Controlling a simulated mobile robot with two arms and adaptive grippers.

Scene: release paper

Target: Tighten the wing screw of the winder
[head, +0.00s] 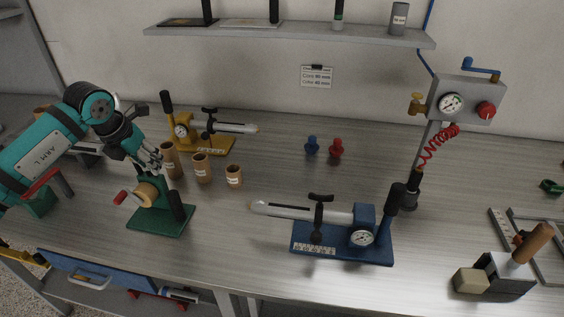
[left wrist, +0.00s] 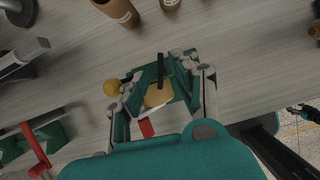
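The winder stands on a green base (head: 163,221) at the left of the bench, with a tan core (head: 147,192), a red crank grip (head: 121,198) and a black upright. It also shows in the left wrist view, with the core (left wrist: 158,96) below my fingers. A yellow ball knob (left wrist: 111,88) on a dark stem is beside it; I cannot tell whether it belongs to the winder. My left gripper (head: 151,166) is just above the core, fingers spread on either side; contact is unclear. The winder's wing screw cannot be made out. My right gripper is not in view.
Three cardboard tubes (head: 202,168) stand right of the winder. A yellow fixture (head: 205,143) is behind, and a blue fixture (head: 340,247) is at centre right. Blue and red small pieces (head: 336,148) stand at the back. The bench between winder and blue fixture is clear.

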